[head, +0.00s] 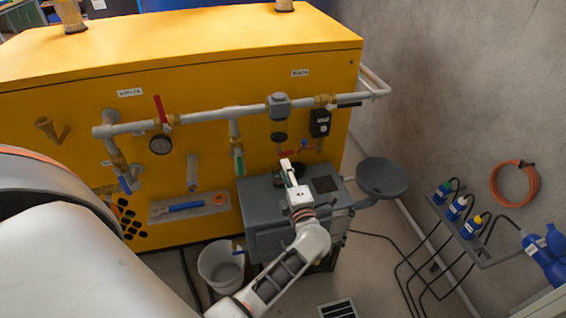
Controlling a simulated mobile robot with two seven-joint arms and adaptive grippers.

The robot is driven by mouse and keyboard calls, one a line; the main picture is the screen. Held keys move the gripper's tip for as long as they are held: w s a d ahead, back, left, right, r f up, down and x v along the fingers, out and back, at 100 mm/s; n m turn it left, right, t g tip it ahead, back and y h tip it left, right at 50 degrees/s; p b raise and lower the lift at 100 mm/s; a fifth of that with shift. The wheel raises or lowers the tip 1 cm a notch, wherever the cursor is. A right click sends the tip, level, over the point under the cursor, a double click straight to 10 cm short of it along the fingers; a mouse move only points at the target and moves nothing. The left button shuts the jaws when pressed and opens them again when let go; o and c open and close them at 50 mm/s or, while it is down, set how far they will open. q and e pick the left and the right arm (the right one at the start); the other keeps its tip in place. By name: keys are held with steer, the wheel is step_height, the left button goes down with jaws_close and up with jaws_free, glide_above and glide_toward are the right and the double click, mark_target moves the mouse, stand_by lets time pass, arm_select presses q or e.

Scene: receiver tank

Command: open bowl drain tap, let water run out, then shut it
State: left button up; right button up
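My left gripper (291,170) reaches up from the bottom over the grey cabinet, its fingertips just below the pipework. Its fingers are too small to tell whether they are apart. A grey filter head (278,105) sits on the horizontal pipe with a dark bowl (279,137) below it. A small red handle (286,153) shows just above the fingertips, and I cannot tell whether they touch it. It may be the bowl drain tap; the fitting around it is partly hidden by the gripper. No running water is visible. My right gripper is not in view.
The yellow housing (60,95) carries a red lever (159,108), a gauge (160,145) and a green-handled valve (239,160). A white bucket (221,266) stands left of the grey cabinet (258,212). A dark round pan (382,177) is to its right; cables cross the floor.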

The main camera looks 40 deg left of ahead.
arm_select(q)
steer(key=v, duration=0.6)
stand_by(0.3)
steer(key=shift+d, duration=0.1)
